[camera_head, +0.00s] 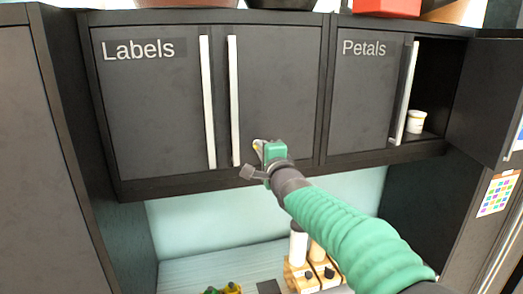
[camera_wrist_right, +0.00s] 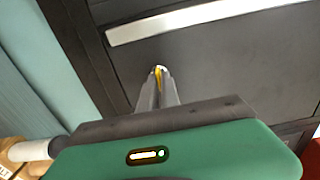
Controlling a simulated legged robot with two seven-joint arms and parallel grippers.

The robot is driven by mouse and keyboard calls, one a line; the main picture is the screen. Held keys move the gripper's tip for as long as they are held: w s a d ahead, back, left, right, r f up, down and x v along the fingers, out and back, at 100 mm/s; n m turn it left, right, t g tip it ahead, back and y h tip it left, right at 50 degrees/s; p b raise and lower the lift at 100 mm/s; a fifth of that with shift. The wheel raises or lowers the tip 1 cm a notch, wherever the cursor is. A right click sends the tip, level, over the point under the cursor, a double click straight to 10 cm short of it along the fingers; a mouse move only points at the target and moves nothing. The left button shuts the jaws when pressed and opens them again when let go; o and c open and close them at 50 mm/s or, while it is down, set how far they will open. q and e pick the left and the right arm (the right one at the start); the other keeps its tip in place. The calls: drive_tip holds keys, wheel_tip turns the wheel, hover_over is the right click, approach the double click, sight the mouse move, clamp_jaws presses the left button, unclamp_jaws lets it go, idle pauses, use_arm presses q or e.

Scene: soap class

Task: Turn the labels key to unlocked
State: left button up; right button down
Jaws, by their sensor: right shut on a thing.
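The Labels cabinet (camera_head: 150,110) is dark grey, with two closed doors and long pale vertical handles. My right gripper (camera_head: 259,147) is at the lower part of its right-hand door, just right of that door's handle. In the right wrist view its two fingers (camera_wrist_right: 159,75) are together around a small yellow key (camera_wrist_right: 159,73) at the door face. The fingers hide most of the key, so I cannot tell which way it is turned. My left gripper is in neither view.
To the right is the Petals cabinet (camera_head: 365,100), with its right door (camera_head: 490,100) swung open and a small white cup (camera_head: 416,122) inside. Below, a wooden holder with bottles (camera_head: 300,275) stands on the counter. My right arm crosses in front of it.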

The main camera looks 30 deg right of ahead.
drive_tip(key=shift+f, duration=0.35)
drive_tip(key=c, duration=1.7)
unclamp_jaws()
drive_tip(key=shift+c, duration=0.2)
drive_tip(key=shift+o, duration=0.8)
drive_tip(key=shift+d+r, duration=0.1)
drive_tip(key=p+v, duration=1)
drive_tip(key=v, duration=0.7)
